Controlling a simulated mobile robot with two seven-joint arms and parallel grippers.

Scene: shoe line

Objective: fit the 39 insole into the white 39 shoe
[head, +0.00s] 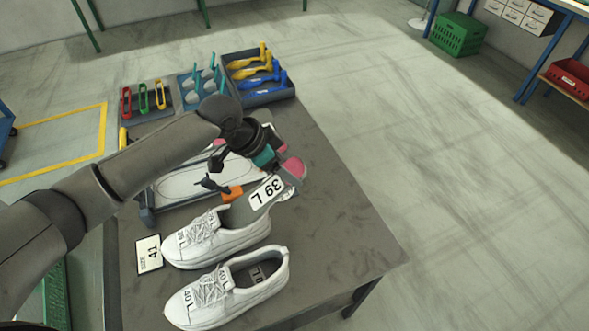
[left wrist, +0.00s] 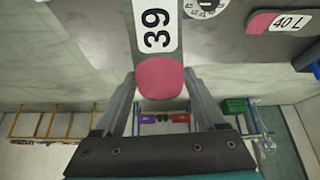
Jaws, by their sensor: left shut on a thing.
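My left gripper (head: 277,172) is shut on the pink heel of the 39 L insole; the heel is also between the fingers in the left wrist view (left wrist: 160,78). The 39 L insole (head: 267,192) is grey with a white label and slopes down to the left. Its front end is at the opening of the far white shoe (head: 212,238); how deep it sits is hidden. That shoe's tongue mark is too small to read surely. The near white shoe (head: 222,294) has a tongue mark like 40 and a labelled insole inside. My right gripper is not in view.
A card marked 41 (head: 150,254) lies left of the shoes. Behind are a pale tray (head: 190,184), an orange item (head: 232,193) and bins of coloured tools (head: 262,97). A pink-ended 40 L piece (left wrist: 285,21) shows in the wrist view. The table's right side is clear.

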